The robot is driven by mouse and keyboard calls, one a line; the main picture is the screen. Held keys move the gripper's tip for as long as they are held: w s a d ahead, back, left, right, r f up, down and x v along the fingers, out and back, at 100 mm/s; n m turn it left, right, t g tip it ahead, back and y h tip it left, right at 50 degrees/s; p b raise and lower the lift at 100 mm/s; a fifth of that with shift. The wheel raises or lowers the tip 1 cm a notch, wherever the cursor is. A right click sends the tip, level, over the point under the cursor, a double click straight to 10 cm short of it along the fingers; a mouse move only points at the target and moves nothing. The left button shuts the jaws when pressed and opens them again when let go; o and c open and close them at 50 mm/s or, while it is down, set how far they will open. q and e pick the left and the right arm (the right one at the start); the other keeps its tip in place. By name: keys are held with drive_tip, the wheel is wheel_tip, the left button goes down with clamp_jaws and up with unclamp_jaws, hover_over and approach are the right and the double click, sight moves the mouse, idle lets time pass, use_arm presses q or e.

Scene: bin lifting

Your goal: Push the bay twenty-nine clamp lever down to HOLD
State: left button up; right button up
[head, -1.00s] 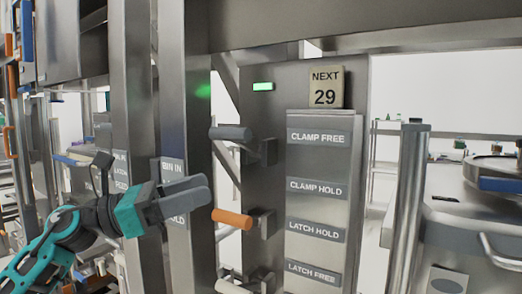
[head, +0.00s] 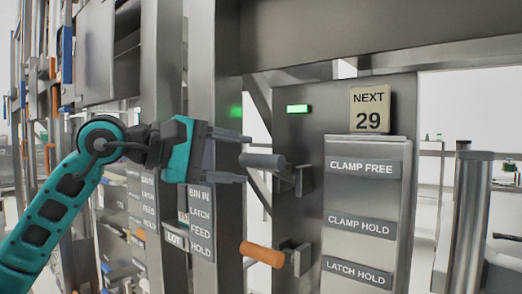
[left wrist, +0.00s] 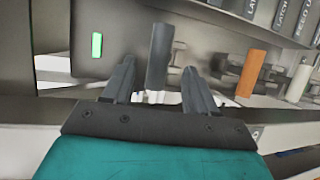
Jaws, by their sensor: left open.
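The clamp lever (head: 265,161) is a dark grey bar on a bracket, level with the CLAMP FREE label (head: 362,168) and above the CLAMP HOLD label (head: 360,225). My left gripper (head: 246,159) is open, with one finger above and one below the lever's near end in the head view. In the left wrist view the grey lever (left wrist: 159,58) appears between the two fingertips (left wrist: 159,78), with no clear contact. The sign (head: 371,110) reads NEXT 29. My right gripper is not in view.
An orange lever (head: 263,254) sticks out below the grey one, near the LATCH HOLD label (head: 357,273). A pale lever (left wrist: 298,82) lies beyond it in the left wrist view. A green light (head: 298,109) glows on the panel. A steel post (head: 202,80) stands behind my gripper.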

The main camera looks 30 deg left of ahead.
sight(254, 161)
use_arm(q)
drive_tip(key=shift+p+x, duration=0.95)
drive_tip(key=shift+x, duration=1.75)
clamp_jaws()
